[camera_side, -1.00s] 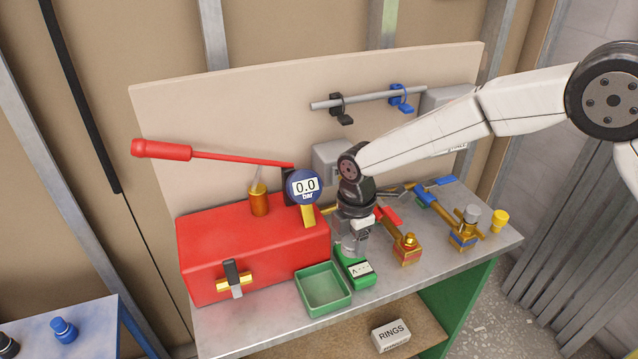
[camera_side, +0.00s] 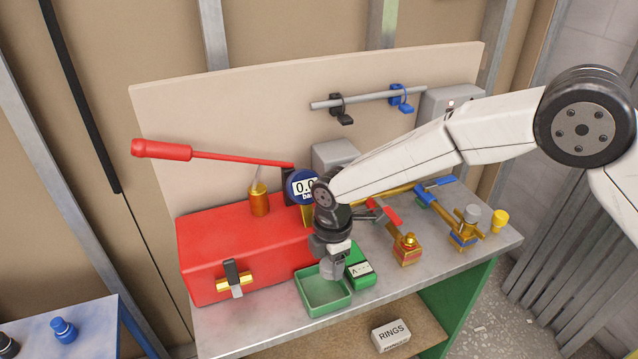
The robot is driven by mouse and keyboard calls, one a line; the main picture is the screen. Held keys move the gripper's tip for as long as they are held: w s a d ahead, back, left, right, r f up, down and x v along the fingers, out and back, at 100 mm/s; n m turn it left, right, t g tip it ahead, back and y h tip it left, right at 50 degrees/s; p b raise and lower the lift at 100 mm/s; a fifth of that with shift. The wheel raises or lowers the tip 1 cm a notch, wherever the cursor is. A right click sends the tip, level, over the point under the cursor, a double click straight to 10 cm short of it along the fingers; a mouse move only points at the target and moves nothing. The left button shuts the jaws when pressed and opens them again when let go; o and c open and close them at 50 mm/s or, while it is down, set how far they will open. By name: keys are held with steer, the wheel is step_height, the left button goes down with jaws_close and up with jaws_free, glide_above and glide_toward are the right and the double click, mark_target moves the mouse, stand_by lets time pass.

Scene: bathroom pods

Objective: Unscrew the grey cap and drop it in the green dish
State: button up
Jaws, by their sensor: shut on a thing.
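My gripper (camera_side: 332,268) points down over the green dish (camera_side: 312,306), above its back right part. It is shut on a small grey piece, which I take to be the grey cap; the fingers hide most of it. The green dish is an open square tray at the front of the bench, and the part of its floor that shows is empty. A brass valve (camera_side: 407,250) with a red handle stands to the right with its brass top bare. Another brass valve with a blue handle (camera_side: 463,236) carries a grey top (camera_side: 472,213).
A green box (camera_side: 360,272) with a white label stands against the dish's right side. A red pump box (camera_side: 240,255) with a gauge (camera_side: 300,184) and long red lever (camera_side: 205,154) stands to the left. A yellow cap (camera_side: 500,219) sits at the bench's right end.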

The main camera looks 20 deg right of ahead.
mark_target(330, 289)
steer(key=shift+f, duration=1.7)
steer(key=o, duration=0.9)
steer(key=shift+r, duration=0.1)
steer(key=shift+r, duration=3.8)
steer(key=shift+d, duration=0.1)
